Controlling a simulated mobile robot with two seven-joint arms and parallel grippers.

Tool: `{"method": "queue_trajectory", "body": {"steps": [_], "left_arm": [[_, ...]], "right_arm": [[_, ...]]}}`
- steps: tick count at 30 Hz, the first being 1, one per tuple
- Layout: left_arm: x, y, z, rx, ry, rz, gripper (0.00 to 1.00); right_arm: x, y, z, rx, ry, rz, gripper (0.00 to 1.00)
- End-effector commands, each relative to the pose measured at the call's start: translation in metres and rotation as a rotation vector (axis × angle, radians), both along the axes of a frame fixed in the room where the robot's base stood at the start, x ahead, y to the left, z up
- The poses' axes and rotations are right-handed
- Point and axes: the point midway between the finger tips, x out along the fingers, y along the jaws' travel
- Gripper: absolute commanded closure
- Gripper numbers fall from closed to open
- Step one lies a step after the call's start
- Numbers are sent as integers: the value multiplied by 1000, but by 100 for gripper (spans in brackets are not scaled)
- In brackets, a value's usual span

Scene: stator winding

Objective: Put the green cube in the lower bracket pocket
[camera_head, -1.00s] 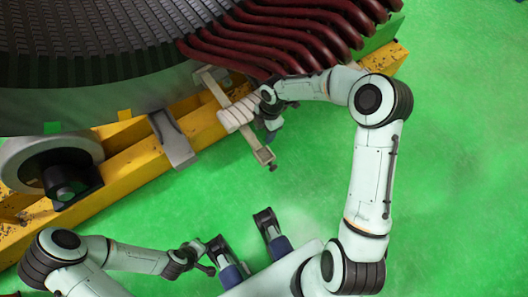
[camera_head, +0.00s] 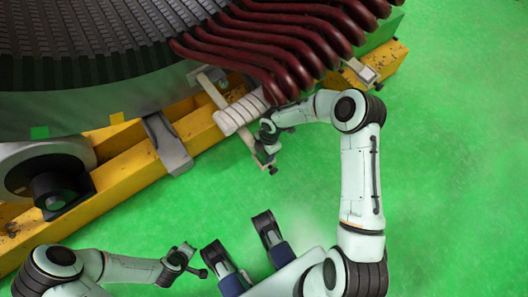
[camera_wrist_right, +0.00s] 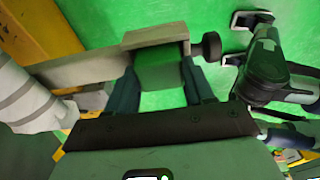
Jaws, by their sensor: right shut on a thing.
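The green cube (camera_wrist_right: 158,76) shows in the right wrist view between the two dark blue fingers of my right gripper (camera_wrist_right: 160,88), which is shut on it. The cube is right at the end of the grey bracket bar (camera_wrist_right: 85,70), beside its beige end block (camera_wrist_right: 155,36). I cannot tell whether the cube is inside the pocket. In the head view my right gripper (camera_head: 268,140) is at the lower end of the bracket (camera_head: 266,160), and the cube is hidden. My left gripper (camera_head: 195,260) is open and empty at the lower left, away from the bracket.
White wrapped rolls (camera_head: 241,113) lie across the bracket and show close by on the left in the wrist view (camera_wrist_right: 30,98). Dark red coils (camera_head: 275,50) hang above my right arm. The yellow beam (camera_head: 120,185) runs behind. The green floor (camera_head: 450,170) at right is clear.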

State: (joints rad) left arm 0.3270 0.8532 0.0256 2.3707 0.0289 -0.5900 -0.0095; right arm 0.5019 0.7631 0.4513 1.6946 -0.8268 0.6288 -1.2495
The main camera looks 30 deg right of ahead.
Motion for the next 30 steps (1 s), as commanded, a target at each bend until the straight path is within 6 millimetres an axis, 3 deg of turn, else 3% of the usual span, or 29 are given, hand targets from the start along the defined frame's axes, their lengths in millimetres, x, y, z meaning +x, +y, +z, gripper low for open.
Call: {"method": "queue_trajectory", "body": {"steps": [11,12,13,14,25,30], "left_arm": [[-4,0,-3,-1,15,1,100],[-4,0,-3,-1,15,1,100],[-4,1,-3,-1,14,0,100],[-4,1,-3,-1,14,0,100],[0,0,2,0,0,0,100],[5,-4,16,-5,-21,-6,100]], "right_arm": [[0,0,-2,0,-1,1,79],[0,0,-1,0,-1,1,35],[0,0,-1,0,-1,1,25],[0,0,-1,0,-1,1,22],[0,0,3,0,-1,1,22],[1,-5,33,-2,-5,-1,22]]}}
